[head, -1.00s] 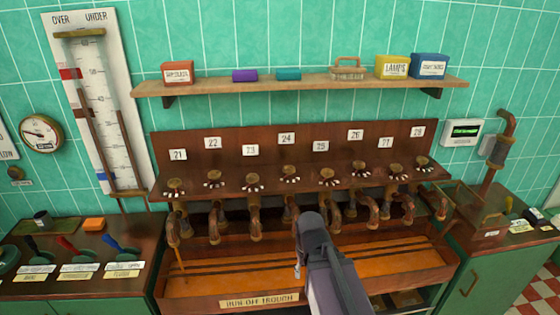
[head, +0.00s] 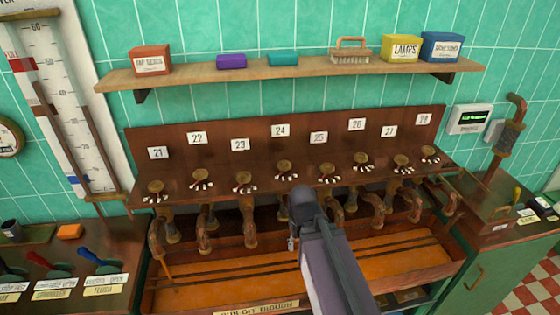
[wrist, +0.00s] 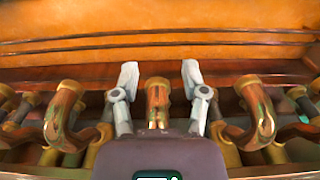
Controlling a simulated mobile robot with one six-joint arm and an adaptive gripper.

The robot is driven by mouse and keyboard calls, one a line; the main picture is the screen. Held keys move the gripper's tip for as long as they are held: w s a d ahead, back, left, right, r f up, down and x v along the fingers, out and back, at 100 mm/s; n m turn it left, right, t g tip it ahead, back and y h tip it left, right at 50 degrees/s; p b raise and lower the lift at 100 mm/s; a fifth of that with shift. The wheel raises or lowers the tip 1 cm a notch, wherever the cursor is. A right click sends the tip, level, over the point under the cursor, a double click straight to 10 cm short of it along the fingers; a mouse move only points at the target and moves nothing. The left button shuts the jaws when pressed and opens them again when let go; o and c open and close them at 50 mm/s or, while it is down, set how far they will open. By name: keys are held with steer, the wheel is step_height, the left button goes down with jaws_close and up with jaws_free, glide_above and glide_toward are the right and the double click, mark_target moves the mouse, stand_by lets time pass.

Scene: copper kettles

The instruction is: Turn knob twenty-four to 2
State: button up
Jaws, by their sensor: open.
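Knob twenty-four (head: 284,167) is a small round brass-coloured knob on the dark wooden ledge, below the white "24" label (head: 281,130). White marks fan out in front of it; its setting is too small to read. My arm's end covers the area just below and right of it in the head view. In the wrist view my gripper (wrist: 159,76) is open, with two grey fingers spread apart. A copper spout (wrist: 158,95) shows between the fingers, and nothing is held. No knob shows in the wrist view.
Similar knobs stand either side, including knob twenty-three (head: 243,178) and knob twenty-five (head: 327,172). Curved copper spouts hang below the ledge over an orange-brown trough (head: 225,275). A shelf (head: 290,73) with boxes and a brush is above. Levered counters flank the bench.

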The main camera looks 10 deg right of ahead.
mark_target(284, 164)
steer(key=shift+d, duration=0.25)
steer(key=o, duration=0.6)
steer(key=shift+w+d+r, duration=0.1)
steer(key=w+r+m+p, duration=0.3)
steer(key=w+r+p, duration=0.2)
steer(key=w, duration=0.4)
steer(key=w+r+m+p, duration=0.4)
steer(key=w+r+p, duration=0.2)
steer(key=w, duration=0.4)
steer(key=w+r+m+p, duration=0.4)
steer(key=w+r+p, duration=0.1)
steer(key=w, duration=0.5)
steer(key=shift+w+d+r, duration=0.15)
steer(key=shift+d, duration=0.15)
steer(key=shift+f, duration=0.25)
steer(key=shift+f+b, duration=3.55)
steer(key=c, duration=1)
